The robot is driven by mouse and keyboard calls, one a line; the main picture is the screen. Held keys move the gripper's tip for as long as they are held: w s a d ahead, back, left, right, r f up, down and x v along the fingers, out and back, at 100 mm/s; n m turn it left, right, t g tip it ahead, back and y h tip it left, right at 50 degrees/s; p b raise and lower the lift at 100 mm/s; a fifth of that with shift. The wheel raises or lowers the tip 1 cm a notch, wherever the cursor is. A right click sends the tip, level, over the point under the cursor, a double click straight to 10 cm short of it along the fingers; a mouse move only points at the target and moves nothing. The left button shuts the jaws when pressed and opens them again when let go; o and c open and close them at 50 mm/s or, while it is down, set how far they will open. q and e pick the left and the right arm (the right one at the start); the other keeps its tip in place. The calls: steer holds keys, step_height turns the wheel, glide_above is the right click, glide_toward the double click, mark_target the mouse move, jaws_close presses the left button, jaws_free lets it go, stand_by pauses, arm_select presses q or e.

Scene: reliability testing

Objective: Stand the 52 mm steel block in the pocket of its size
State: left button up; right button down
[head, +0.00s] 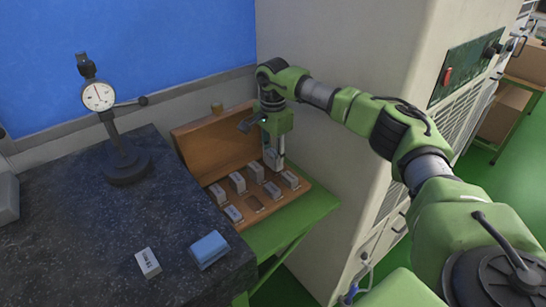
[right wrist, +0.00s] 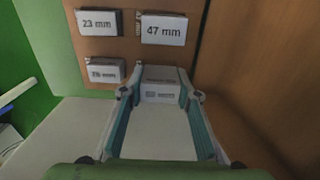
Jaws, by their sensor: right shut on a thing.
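My right gripper (head: 273,152) is shut on a steel block (head: 272,160) and holds it upright over the back right part of the open wooden case (head: 303,192). In the right wrist view the right gripper (right wrist: 160,96) has its two teal pads on either side of the steel block (right wrist: 160,90); its label is too blurred to read surely. A dark, empty-looking pocket (head: 255,204) shows near the case's front. The spot under the held block is hidden. My left gripper is not in view.
Several labelled blocks stand in the case, among them the 47 mm block (right wrist: 164,30) and 23 mm block (right wrist: 98,22). The raised lid (head: 215,142) is behind. A dial gauge stand (head: 125,165), a loose block (head: 148,263) and a blue object (head: 208,249) are on the dark slab.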

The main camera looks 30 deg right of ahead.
mark_target(273, 153)
steer(key=shift+f, duration=0.45)
steer(key=c, duration=1.4)
jaws_free()
steer(key=shift+s, duration=0.1)
steer(key=shift+c, duration=0.2)
step_height(273, 153, up, 12)
steer(key=shift+r, duration=0.1)
